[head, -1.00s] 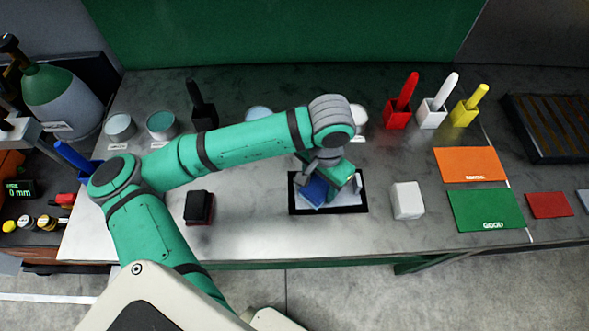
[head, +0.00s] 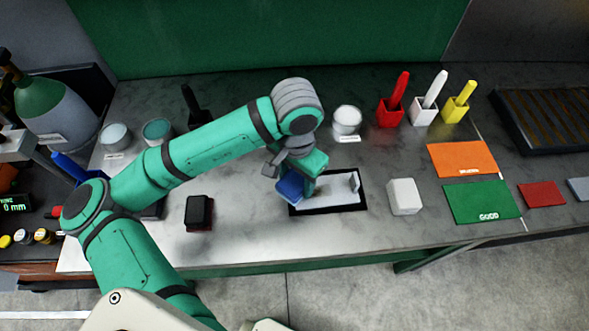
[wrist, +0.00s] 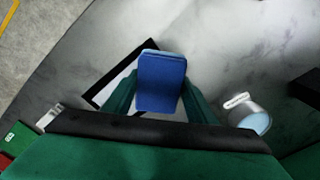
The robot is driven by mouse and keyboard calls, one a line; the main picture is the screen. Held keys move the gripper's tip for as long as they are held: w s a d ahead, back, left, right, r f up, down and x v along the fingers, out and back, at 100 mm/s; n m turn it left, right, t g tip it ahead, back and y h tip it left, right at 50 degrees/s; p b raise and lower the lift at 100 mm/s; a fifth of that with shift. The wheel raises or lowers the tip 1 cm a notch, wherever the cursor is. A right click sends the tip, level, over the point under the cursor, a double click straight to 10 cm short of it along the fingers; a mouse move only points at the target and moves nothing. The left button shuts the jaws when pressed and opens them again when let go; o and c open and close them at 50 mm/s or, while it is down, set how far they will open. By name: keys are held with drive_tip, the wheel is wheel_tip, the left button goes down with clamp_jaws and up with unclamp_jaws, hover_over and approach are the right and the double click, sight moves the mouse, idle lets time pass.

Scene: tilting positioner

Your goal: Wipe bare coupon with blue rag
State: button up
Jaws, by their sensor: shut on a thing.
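The blue rag (head: 289,190) is a small blue block-like pad. My gripper (head: 300,178) is shut on it, and the rag also shows between the fingers in the wrist view (wrist: 161,82). A pale flat plate in a black frame, which looks like the coupon (head: 330,193), lies on the bench; it is partly hidden in the wrist view (wrist: 112,92). The rag is over the left edge of the plate and frame. I cannot tell whether it touches.
A white block (head: 404,197) is right of the frame and a black-and-red block (head: 199,212) is left. Green (head: 482,202) and orange (head: 460,159) mats lie farther right. A white-lidded pot (head: 347,120) and red (head: 391,112), white and yellow holders stand behind.

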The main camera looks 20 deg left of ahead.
drive_tip(key=shift+r, duration=2.15)
